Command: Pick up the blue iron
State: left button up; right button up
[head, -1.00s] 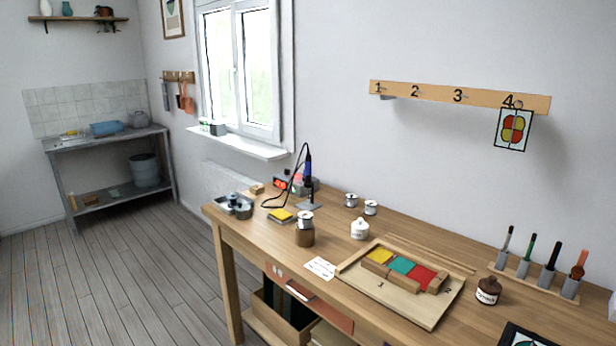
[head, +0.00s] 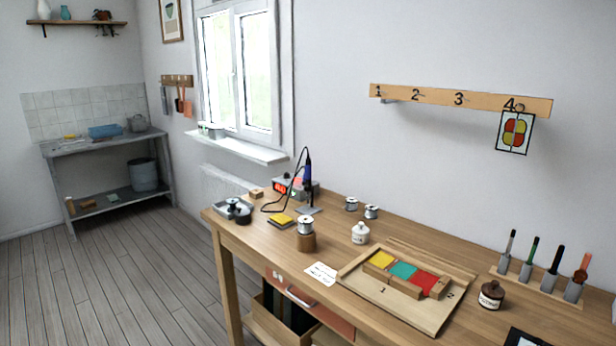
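The blue iron (head: 307,172) stands upright in its stand (head: 309,208) at the back left of the wooden workbench. A black cord loops from it to the left, by the soldering station (head: 287,187) with its red display. Neither of my grippers shows in the head view.
On the bench (head: 262,242) are a yellow sponge (head: 280,221), a solder spool on a brown block (head: 306,235), a white bottle (head: 360,233), and a wooden board (head: 425,312) with coloured glass pieces. Floor (head: 130,285) left of the bench is clear.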

aim_at(308, 164)
jog(key=i+j+z, duration=0.1)
jog(key=i+j, duration=0.45)
jog(key=i+j+z, duration=0.1)
jog(key=i+j, duration=0.45)
jog(key=j, duration=0.2)
